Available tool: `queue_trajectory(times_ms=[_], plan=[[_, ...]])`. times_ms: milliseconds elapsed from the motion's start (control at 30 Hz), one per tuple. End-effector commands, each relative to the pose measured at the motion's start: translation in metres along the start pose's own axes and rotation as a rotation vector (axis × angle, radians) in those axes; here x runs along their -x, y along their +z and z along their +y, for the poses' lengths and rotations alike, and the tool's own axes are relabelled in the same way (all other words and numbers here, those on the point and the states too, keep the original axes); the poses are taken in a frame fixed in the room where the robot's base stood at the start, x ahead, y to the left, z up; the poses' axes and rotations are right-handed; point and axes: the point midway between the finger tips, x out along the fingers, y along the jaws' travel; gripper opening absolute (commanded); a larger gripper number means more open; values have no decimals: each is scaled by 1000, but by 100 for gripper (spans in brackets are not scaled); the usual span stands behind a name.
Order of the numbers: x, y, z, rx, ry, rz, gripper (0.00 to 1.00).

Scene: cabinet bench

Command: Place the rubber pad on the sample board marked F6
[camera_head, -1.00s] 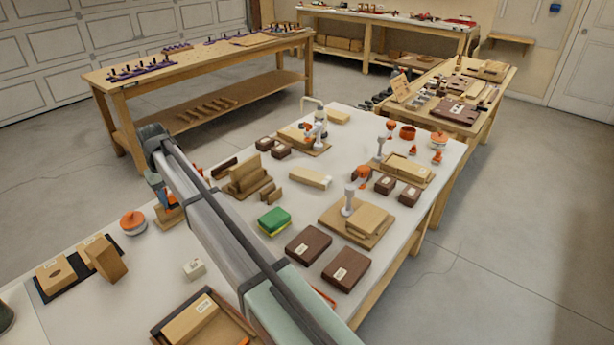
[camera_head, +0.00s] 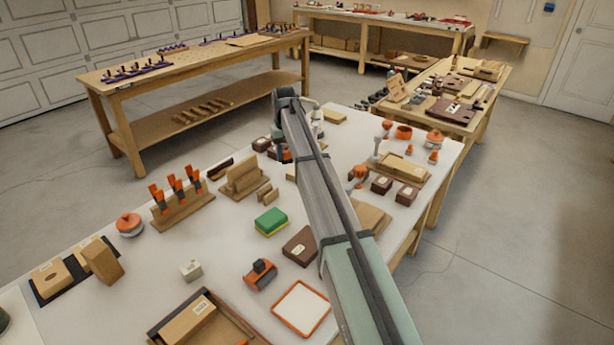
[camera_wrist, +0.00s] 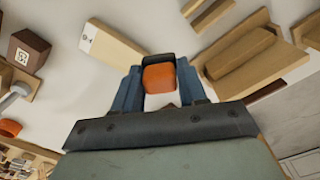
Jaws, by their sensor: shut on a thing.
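My gripper (camera_wrist: 158,92) is shut on a small block-like piece (camera_wrist: 159,78), orange with a black top edge, in the wrist view. I cannot tell for sure whether this piece is the rubber pad. It is held above the white bench top, near a pale wooden block with a white label (camera_wrist: 112,44). In the head view my arm reaches to the far middle of the bench and the held piece is hard to make out. Dark brown boards with white labels lie on the bench, one (camera_head: 300,246) partly behind my arm. No F6 mark is readable.
A green and yellow sponge (camera_head: 271,221), an orange-black tool (camera_head: 260,274) and an orange-rimmed white plate (camera_head: 301,309) lie left of my arm. A rack with orange-handled clamps (camera_head: 182,212) and wooden stands (camera_head: 240,180) are further left. Bare bench shows around the sponge.

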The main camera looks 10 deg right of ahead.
Motion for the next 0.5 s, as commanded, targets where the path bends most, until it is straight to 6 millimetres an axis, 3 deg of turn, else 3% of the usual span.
queue_trajectory(times_ms=[100, 300, 500], plan=[[3, -4, 36, -19, 1, 0, 12], [8, -11, 82, 13, 1, 0, 12], [11, -22, 83, 179, 0, -6, 12]])
